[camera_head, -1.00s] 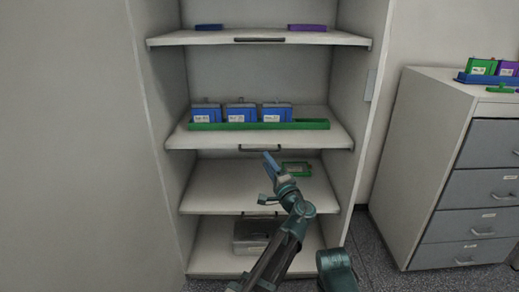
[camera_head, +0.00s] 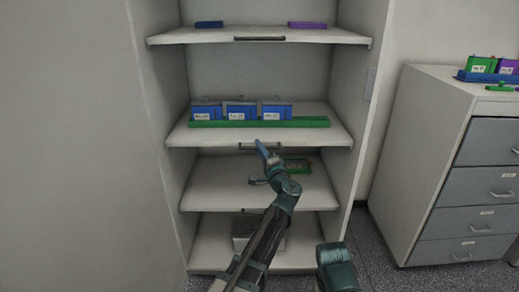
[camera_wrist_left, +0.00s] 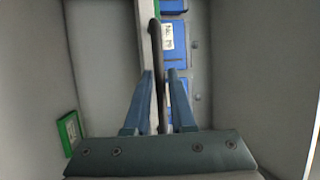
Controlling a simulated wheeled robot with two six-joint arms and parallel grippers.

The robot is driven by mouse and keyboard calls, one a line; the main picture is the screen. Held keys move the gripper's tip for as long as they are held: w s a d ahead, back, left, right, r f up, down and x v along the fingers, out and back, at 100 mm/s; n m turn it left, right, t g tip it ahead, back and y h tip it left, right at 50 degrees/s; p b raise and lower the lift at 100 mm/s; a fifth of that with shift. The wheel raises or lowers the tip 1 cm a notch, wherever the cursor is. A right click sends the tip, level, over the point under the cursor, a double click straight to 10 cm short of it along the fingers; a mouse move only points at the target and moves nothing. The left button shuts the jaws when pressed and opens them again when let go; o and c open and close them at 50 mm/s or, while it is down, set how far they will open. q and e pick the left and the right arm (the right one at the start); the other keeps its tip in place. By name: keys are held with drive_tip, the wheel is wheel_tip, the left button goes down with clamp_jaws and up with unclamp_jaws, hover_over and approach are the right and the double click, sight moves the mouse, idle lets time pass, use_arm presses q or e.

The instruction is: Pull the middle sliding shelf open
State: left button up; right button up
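The middle shelf (camera_head: 180,137) bears a long green tray (camera_head: 315,122) with three blue battery packs (camera_head: 240,111) in it. A dark bar handle (camera_head: 275,147) sits at the middle of its front edge. My left gripper (camera_head: 262,148) is at this handle and covers part of it. In the left wrist view, the handle (camera_wrist_left: 155,45) runs lengthwise toward the gap between the open fingers of my left gripper (camera_wrist_left: 164,80). A gap shows between the fingers, and I cannot tell if either touches the handle. My right gripper is not in view.
The top shelf (camera_head: 200,38) holds a blue and a purple piece. The shelf below (camera_head: 215,190) holds a green-framed piece (camera_head: 297,166). A grey box (camera_head: 243,238) sits at the bottom. Cabinet walls flank the shelves. A drawer unit (camera_head: 430,140) stands at right.

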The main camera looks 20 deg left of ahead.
use_arm(q)
clamp_jaws()
idle(1.1)
